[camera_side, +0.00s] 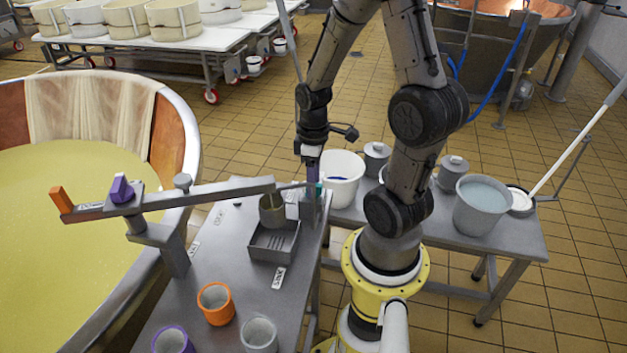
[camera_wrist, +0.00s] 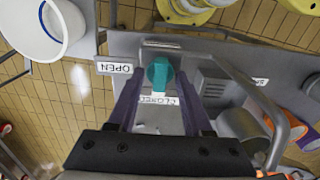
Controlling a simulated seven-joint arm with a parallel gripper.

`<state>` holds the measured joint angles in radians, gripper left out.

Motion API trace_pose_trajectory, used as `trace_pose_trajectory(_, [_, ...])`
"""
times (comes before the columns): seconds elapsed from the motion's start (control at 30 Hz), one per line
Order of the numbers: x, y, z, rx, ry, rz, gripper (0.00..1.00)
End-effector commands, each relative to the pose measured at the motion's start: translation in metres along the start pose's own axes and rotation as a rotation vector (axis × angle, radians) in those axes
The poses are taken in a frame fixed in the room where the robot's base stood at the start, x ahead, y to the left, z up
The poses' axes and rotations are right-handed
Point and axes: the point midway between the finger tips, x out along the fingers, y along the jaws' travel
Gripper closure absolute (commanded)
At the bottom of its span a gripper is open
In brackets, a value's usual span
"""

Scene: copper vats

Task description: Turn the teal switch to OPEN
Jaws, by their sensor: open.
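The teal switch (camera_wrist: 160,74) is on a grey panel (camera_wrist: 205,45) in the wrist view, with its handle toward the CLOSED label (camera_wrist: 157,99). The OPEN label (camera_wrist: 114,68) is to its left in that view. My gripper (camera_wrist: 159,80) is open, with one purple finger on each side of the switch; I cannot tell if either touches it. In the side view my gripper (camera_side: 313,174) points down at the right end of the metal table, and only a sliver of the teal switch (camera_side: 320,187) shows beside it.
A grey pivoting arm (camera_side: 200,192) with orange and purple parts reaches over the table (camera_side: 225,250) close to my gripper. A grey tray (camera_side: 274,241) and several cups, one orange-rimmed (camera_side: 216,303), stand nearby. A white bucket (camera_side: 342,178) is just right of my gripper. The large vat (camera_side: 80,210) is left.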

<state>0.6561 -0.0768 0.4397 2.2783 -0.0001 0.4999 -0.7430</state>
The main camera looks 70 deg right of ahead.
Motion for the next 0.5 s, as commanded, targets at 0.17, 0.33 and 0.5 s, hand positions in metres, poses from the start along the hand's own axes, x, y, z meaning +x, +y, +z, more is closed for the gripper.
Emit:
trace_pose_trajectory(0.17, [0.0005, 0.0000, 0.0000, 0.000, 0.000, 0.000, 0.50])
trace_pose_trajectory(0.33, [0.0003, 0.0000, 0.0000, 0.000, 0.000, 0.000, 0.70])
trace_pose_trajectory(0.5, [0.0002, 0.0000, 0.0000, 0.000, 0.000, 0.000, 1.00])
